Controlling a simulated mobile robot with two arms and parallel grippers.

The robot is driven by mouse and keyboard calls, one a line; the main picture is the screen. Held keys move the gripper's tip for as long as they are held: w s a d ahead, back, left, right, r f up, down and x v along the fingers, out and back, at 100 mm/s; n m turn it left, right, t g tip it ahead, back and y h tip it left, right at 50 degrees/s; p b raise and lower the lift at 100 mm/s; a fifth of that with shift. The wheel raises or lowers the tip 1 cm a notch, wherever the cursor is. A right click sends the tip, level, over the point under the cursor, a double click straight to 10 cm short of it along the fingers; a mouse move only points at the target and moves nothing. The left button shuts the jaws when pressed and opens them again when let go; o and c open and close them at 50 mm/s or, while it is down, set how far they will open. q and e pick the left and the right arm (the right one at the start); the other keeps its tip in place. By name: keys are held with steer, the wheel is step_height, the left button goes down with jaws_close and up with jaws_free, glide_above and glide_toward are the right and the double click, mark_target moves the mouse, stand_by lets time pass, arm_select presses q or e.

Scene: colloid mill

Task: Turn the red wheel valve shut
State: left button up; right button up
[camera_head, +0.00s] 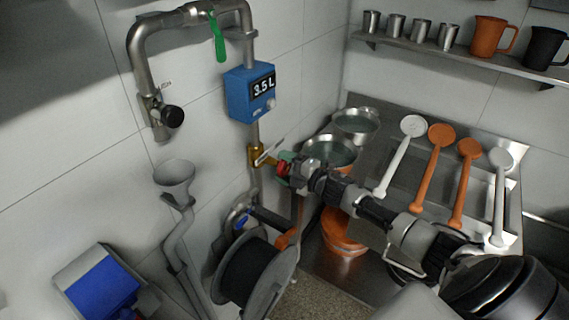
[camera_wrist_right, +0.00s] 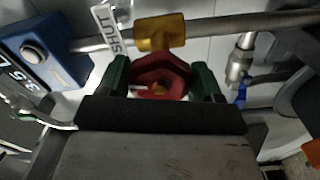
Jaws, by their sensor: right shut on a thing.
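The red wheel valve (camera_head: 283,168) sits on a brass body (camera_head: 257,156) on the vertical pipe below the blue meter, with a small tag beside it. My right gripper (camera_head: 289,169) reaches it from the right. In the right wrist view, the red wheel (camera_wrist_right: 161,75) lies between the two green fingers of my right gripper (camera_wrist_right: 162,80), which are shut on its sides. The yellow valve body (camera_wrist_right: 161,31) shows behind the wheel, and a white tag reading "SHUT" (camera_wrist_right: 108,28) hangs next to it. My left gripper is not in view.
The blue meter (camera_head: 250,92) reads 3.5 L above the valve. A hose reel (camera_head: 252,272) is below my arm. Metal bowls (camera_head: 357,124) and orange and white scoops (camera_head: 433,160) are at the right. A green-handled valve (camera_head: 219,38) is higher up.

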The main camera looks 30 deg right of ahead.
steer(key=m+p, duration=0.1)
steer(key=m, duration=0.2)
steer(key=shift+r+m, duration=0.15)
steer(key=shift+m, duration=0.25)
steer(key=m+p, duration=0.1)
steer(key=m, duration=0.2)
steer(key=shift+m, duration=0.3)
steer(key=m+p, duration=0.1)
steer(key=m, duration=0.2)
steer(key=shift+m, duration=0.3)
steer(key=shift+m+p, duration=0.35)
steer(key=shift+m, duration=1.75)
steer(key=shift+f, duration=0.2)
steer(key=o, duration=0.9)
steer(key=shift+o, duration=0.2)
steer(key=shift+s, duration=0.1)
